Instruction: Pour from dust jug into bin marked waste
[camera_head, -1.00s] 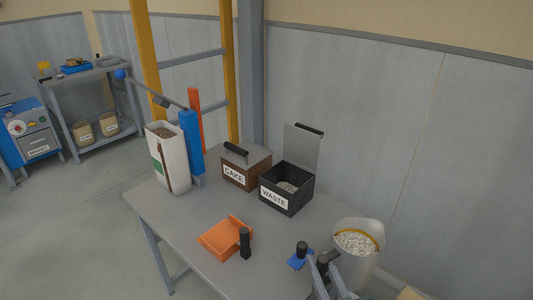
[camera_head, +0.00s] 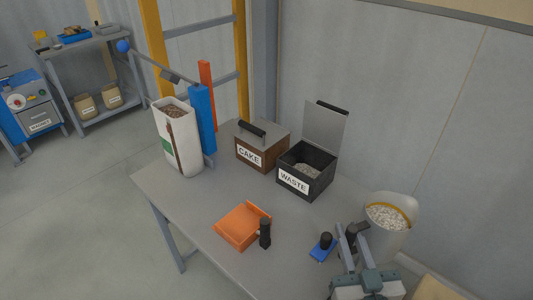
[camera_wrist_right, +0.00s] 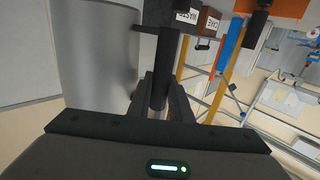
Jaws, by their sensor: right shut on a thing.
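The jug (camera_head: 383,240) is a pale grey container with a yellow band at its mouth and whitish contents. It is upright at the right end of the table. My right gripper (camera_head: 350,238) is at its left side, shut on its dark handle; the right wrist view shows the handle (camera_wrist_right: 160,75) between the fingers beside the jug's grey wall (camera_wrist_right: 100,60). I cannot tell whether the jug's base touches the table. The black bin marked WASTE (camera_head: 291,183) stands further back, left of the jug, with its lid (camera_head: 326,127) raised and some pale material inside. My left gripper is not in view.
A closed brown box marked CAKE (camera_head: 249,157) stands left of the waste bin. An orange tray (camera_head: 240,227) with a black handle and a blue item (camera_head: 320,252) with a black knob lie in front. A tall white container (camera_head: 178,145) stands at the back left.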

